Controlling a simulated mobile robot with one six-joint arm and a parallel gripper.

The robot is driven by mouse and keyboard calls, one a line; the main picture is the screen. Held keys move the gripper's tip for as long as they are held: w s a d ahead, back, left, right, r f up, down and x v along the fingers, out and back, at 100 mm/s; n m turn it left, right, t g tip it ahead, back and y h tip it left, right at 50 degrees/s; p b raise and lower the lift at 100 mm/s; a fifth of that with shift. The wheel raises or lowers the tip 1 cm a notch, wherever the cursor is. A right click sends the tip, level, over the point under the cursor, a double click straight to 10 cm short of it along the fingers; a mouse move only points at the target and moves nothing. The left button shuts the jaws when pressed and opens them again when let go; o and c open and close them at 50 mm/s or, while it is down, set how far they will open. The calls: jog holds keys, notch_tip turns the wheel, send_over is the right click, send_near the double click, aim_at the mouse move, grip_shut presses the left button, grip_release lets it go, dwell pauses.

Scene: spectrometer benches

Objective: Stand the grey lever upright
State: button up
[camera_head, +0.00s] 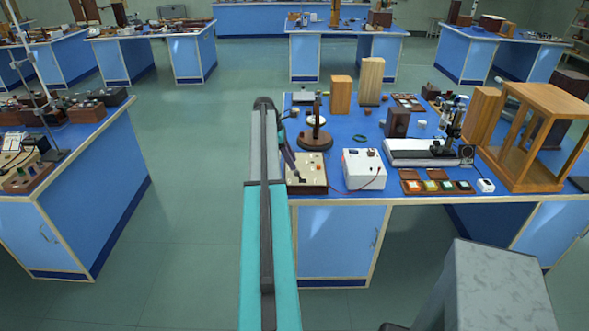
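My arm reaches forward from the bottom of the view to the left edge of the blue bench (338,118). My gripper (291,164) shows as a small dark slanted shape beside the arm, over the left side of a cream panel with a wooden edge (309,176). Its fingers are too small and dark to tell open from shut. I cannot make out the grey lever for certain; it may be hidden by the gripper or too small to see on the panel.
A white box (364,170) with a red lead stands right of the panel. A dark round-based stand (316,139) is just behind it. Wooden blocks (371,80), a white instrument (420,152) and a wooden frame case (541,110) stand farther along. Open floor lies left.

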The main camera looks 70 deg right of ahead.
aim_at(297, 171)
jog(key=shift+p+x, duration=0.65)
jog(key=shift+x, duration=1.9)
grip_shut()
